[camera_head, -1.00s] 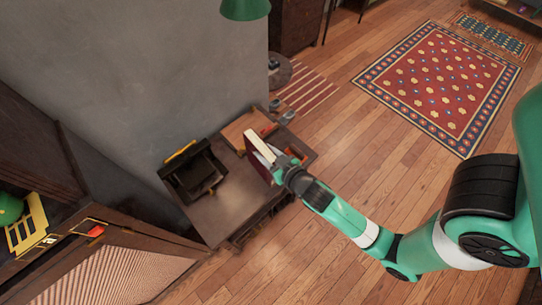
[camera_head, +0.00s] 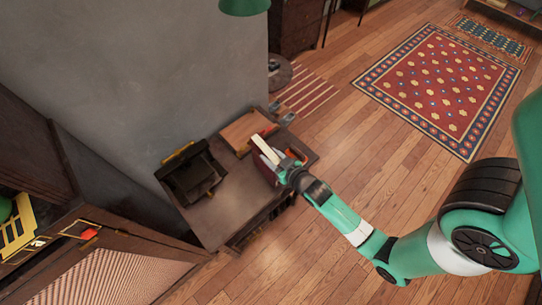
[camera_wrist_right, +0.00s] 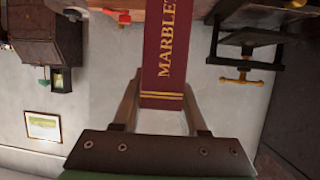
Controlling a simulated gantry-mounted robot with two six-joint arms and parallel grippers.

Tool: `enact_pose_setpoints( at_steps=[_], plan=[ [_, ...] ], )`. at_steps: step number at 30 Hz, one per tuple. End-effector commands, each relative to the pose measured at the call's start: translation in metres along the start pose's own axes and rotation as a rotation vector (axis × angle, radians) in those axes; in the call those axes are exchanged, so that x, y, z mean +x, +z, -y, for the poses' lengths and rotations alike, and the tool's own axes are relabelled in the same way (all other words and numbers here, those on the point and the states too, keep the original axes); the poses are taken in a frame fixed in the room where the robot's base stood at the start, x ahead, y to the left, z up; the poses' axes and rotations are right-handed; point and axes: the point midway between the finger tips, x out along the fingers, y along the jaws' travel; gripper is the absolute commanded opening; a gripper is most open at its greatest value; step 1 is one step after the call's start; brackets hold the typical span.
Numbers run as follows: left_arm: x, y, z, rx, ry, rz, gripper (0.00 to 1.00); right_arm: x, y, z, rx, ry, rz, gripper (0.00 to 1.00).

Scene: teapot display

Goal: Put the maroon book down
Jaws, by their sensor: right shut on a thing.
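The maroon book (camera_wrist_right: 163,60) shows its spine with gold lettering in the right wrist view, between the two fingers of my right gripper (camera_wrist_right: 160,108). In the head view the same book (camera_head: 264,167) is held over the small table (camera_head: 218,222), its pale page edges facing up. My right gripper (camera_head: 287,170) is shut on it, with the arm reaching in from the right. I cannot tell whether the book's lower edge touches the tabletop. My left gripper is in neither view.
A black stand-like object (camera_head: 190,175) sits on the table left of the book. A wooden board (camera_head: 247,131) lies behind it. The table's front middle is bare. A grey wall (camera_head: 150,70) rises behind, and a dark cabinet (camera_head: 100,265) stands at the lower left.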

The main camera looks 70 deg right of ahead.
Motion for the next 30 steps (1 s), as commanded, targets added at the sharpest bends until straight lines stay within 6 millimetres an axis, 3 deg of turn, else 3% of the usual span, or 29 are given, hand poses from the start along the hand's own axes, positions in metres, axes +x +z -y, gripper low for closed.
enact_pose_setpoints(
  at_steps=[4,5,9,20,23,30],
  plan=[
    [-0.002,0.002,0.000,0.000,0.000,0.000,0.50,0.001,0.000,0.000,0.000,-0.001,-0.006,0.00],
    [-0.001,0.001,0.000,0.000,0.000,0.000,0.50,0.001,0.002,0.000,0.000,0.000,0.000,0.46],
    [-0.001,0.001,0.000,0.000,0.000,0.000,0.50,0.001,0.002,0.000,0.000,0.000,0.001,0.71],
    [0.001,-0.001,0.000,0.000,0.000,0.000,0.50,-0.003,-0.001,0.000,0.000,0.000,0.001,0.72],
    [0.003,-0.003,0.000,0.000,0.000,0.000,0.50,-0.016,0.000,0.000,-0.001,-0.001,0.002,0.72],
    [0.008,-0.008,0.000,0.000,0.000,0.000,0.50,-0.074,0.001,0.001,-0.001,-0.002,0.004,0.72]
  ],
)
